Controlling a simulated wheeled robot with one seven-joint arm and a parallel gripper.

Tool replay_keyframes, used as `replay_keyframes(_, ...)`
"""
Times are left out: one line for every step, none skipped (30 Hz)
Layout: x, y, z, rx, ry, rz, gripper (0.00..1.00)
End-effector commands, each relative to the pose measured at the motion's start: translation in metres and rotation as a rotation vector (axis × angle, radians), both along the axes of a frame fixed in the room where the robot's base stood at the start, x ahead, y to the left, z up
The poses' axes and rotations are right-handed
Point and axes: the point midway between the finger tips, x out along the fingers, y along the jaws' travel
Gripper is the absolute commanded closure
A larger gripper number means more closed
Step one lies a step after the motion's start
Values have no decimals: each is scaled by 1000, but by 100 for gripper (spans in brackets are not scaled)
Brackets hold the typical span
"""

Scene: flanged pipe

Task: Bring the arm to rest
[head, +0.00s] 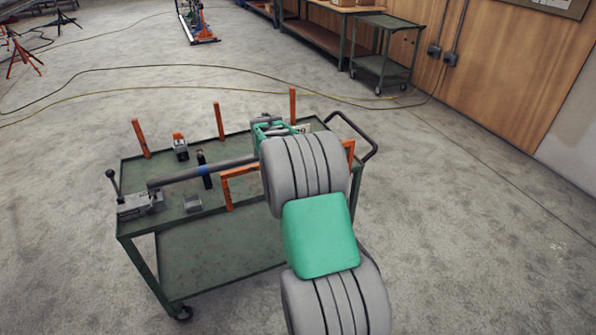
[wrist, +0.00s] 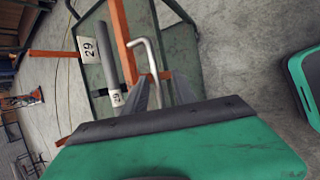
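My gripper (head: 268,126) is above the far right end of a green cart (head: 225,282), partly hidden behind my own arm. In the wrist view two grey fingers (wrist: 168,91) stick out past the dark edge of my gripper's body. A pale bent rod (wrist: 153,58) runs down to the fingers. I cannot tell whether it is between them or lies beyond them.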

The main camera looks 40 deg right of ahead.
Motion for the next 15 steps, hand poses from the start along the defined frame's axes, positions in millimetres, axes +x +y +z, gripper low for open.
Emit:
replay_keyframes(-2, 5, 7, 0, -1, 2, 67)
replay_keyframes(-3, 7, 10, 0, -1, 2, 67)
replay_keyframes(-5, 8, 14, -1, 0, 1, 67)
replay_keyframes(-6, 9, 16, 0, 0, 1, 67)
replay_keyframes(-6, 10, 17, 0, 1, 0, 67)
replay_keyframes(-7, 11, 17, 0, 2, 0, 67)
replay_keyframes(-7, 11, 17, 0, 2, 0, 67)
replay_keyframes(-8, 11, 17, 1, 3, 0, 67)
replay_keyframes(-7, 11, 17, 1, 3, 0, 67)
replay_keyframes(-7, 11, 17, 1, 3, 0, 67)
replay_keyframes(-7, 11, 17, 0, 2, 0, 67)
replay_keyframes(-7, 10, 17, 0, 2, 0, 67)
replay_keyframes(-7, 10, 17, 0, 2, 0, 67)
replay_keyframes(-7, 10, 17, 0, 2, 0, 67)
replay_keyframes(-7, 10, 17, 0, 2, 0, 67)
